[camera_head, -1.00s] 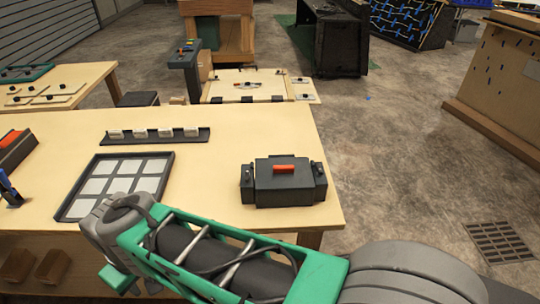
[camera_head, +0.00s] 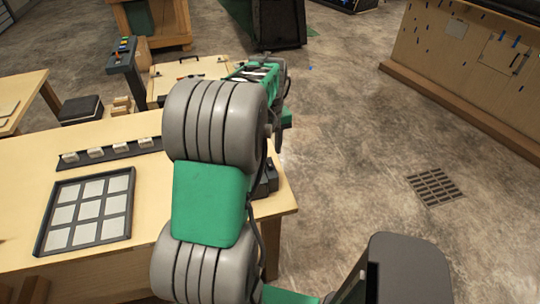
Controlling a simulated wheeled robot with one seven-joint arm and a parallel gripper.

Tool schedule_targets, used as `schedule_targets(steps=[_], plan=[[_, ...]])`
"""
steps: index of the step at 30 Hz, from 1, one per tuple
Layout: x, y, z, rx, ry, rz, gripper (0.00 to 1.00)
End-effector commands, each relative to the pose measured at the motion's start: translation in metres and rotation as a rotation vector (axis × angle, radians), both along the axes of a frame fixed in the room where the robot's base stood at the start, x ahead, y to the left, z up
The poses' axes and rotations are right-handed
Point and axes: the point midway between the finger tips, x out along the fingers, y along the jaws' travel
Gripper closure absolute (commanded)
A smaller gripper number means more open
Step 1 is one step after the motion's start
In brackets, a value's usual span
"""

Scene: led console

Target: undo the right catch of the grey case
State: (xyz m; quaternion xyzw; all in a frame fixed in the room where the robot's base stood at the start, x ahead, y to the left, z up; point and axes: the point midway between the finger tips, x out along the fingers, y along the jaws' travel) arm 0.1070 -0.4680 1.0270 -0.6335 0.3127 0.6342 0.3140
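The grey case is mostly hidden behind my arm. Only a dark part of its right end (camera_head: 267,180) shows near the right edge of the wooden table. The case's right catch cannot be made out. My arm rises across the middle of the view and reaches over the table's right side. My gripper cannot be seen, so whether it touches the case does not show.
The wooden table (camera_head: 20,165) holds a dark tray with pale squares (camera_head: 88,212) and a dark rack with several pale blocks (camera_head: 112,151). A small board (camera_head: 172,82) lies beyond it. The floor (camera_head: 350,150) to the right is clear, with a drain grate (camera_head: 435,186).

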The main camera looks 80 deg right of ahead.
Motion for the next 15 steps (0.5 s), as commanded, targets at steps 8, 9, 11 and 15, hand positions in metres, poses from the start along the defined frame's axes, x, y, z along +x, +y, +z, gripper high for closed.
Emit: schedule_targets(steps=[8, 9, 11, 15], plan=[[0.000, 0.001, -0.050, 0.001, 0.000, -0.001, 0.66], [0.000, 0.001, -0.054, 0.001, 0.000, -0.001, 0.66], [0.001, 0.000, -0.058, -0.001, 0.000, -0.001, 0.66], [0.001, 0.000, -0.061, -0.003, 0.000, -0.001, 0.66]])
